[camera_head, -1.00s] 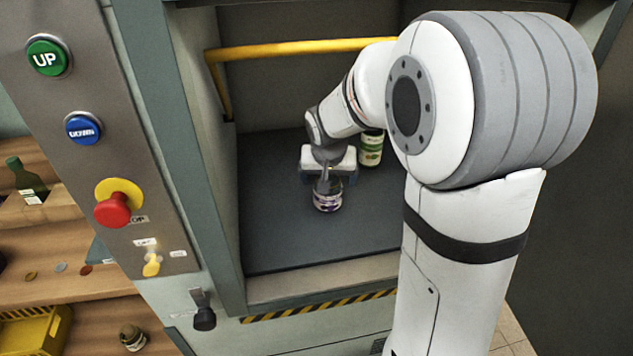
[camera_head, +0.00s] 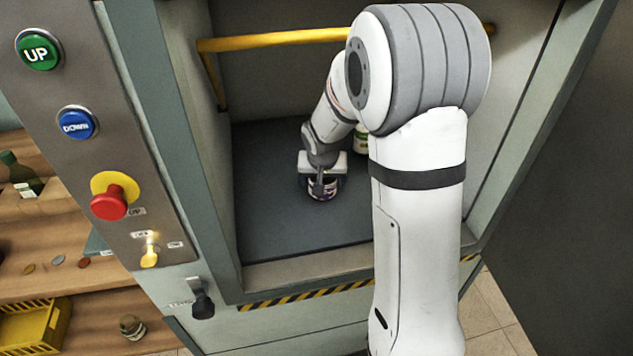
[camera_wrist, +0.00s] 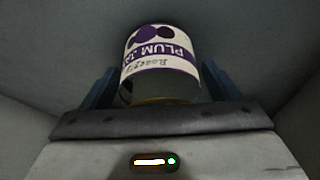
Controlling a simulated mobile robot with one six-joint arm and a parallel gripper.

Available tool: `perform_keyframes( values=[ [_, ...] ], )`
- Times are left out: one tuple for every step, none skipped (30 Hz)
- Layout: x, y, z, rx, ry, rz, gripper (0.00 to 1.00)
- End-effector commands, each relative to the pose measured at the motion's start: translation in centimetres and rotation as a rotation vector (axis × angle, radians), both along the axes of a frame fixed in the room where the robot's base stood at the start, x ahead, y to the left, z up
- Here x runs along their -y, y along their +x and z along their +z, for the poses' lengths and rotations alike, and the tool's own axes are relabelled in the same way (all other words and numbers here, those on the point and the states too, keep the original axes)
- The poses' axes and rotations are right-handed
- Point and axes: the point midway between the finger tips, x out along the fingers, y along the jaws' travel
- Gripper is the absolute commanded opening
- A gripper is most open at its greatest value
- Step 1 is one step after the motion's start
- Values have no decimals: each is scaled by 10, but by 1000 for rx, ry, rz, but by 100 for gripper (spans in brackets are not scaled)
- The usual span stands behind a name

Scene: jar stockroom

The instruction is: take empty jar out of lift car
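A jar with a white and purple plum label (camera_head: 322,190) stands on the dark floor of the lift car (camera_head: 275,225). It also shows in the wrist view (camera_wrist: 160,62), with its label upside down and dark glass at its near end. I cannot tell whether it is empty. My gripper (camera_head: 322,176) is at the jar, partly covering it from above. In the wrist view its blue fingers (camera_wrist: 160,85) lie on either side of the jar, very close to its sides. Whether they press on it does not show.
A second jar, green and white (camera_head: 361,139), stands behind my arm in the car. A yellow rail (camera_head: 270,39) crosses the car. A control panel with buttons (camera_head: 110,195) and a striped sill (camera_head: 290,297) border the opening. Shelves with a yellow crate (camera_head: 30,335) are at left.

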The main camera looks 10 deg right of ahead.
Motion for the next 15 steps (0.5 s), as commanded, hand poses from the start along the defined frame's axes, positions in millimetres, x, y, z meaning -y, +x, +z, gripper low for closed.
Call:
perform_keyframes(
  values=[
    [0,0,0,0,0,0,79],
    [0,0,0,0,0,0,76],
    [0,0,0,0,0,0,73],
    [0,0,0,0,0,0,71],
    [0,0,0,0,0,0,68],
    [0,0,0,0,0,0,65],
    [0,0,0,0,-1,-1,62],
    [0,0,0,0,-1,-1,60],
    [0,0,0,0,-1,-1,57],
    [1,0,0,0,-1,-1,54],
    [1,0,0,0,-1,-1,52],
    [1,0,0,0,-1,-1,49],
    [1,0,0,0,-1,-1,46],
    [1,0,0,0,-1,-1,44],
    [1,0,0,0,-1,-1,40]
  ],
)
